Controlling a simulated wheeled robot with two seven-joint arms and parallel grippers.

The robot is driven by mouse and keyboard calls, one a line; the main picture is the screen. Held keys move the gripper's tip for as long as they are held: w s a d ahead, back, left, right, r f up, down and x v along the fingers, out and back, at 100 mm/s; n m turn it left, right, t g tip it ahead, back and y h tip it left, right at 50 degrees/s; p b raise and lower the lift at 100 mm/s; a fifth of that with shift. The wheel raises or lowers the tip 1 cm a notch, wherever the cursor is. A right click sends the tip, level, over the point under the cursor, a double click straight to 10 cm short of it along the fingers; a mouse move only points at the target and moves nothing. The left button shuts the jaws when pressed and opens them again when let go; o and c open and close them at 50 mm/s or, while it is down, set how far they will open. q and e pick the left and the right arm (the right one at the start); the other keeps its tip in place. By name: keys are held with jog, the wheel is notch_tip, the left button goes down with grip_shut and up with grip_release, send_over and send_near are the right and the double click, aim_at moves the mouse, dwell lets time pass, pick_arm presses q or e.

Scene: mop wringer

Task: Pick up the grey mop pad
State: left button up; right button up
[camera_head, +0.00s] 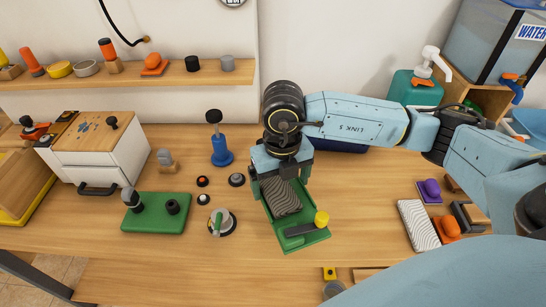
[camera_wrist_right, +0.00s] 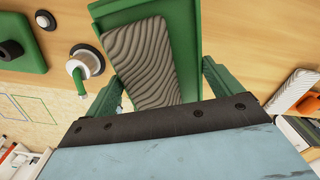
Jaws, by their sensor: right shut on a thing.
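The grey mop pad (camera_head: 283,197), ribbed with wavy lines, is at the far part of the green tray (camera_head: 307,243). In the right wrist view the pad (camera_wrist_right: 148,55) lies slightly askew to the tray (camera_wrist_right: 188,60). My right gripper (camera_head: 281,183) is over the tray's far end, pointing down, and is shut on the pad. In the wrist view its green fingers (camera_wrist_right: 161,78) stand either side of the pad; their contact with it is partly hidden. I cannot tell whether the pad is clear of the tray floor. My left gripper is not in view.
A yellow knob (camera_head: 321,218) and grey bar sit at the tray's near end. A pale wavy pad (camera_head: 418,225) lies to the right. The table front is mostly clear.

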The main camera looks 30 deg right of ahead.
jog(key=w+d, duration=0.2)
jog(key=w, duration=0.1)
jog(key=w+d, duration=0.2)
jog(key=w, duration=0.2)
jog(key=w+d, duration=0.2)
jog(key=w, duration=0.2)
jog(key=shift+d+f, duration=0.3)
jog(key=shift+d, duration=0.05)
notch_tip(320, 180, down, 5)
jog(key=shift+f+p, duration=0.2)
jog(key=shift+p, duration=0.1)
jog(key=shift+w+d+f, duration=0.1)
jog(key=shift+w+f, duration=0.1)
jog(key=shift+f, duration=0.3)
jog(key=shift+f, duration=0.2)
jog(key=o, duration=0.9)
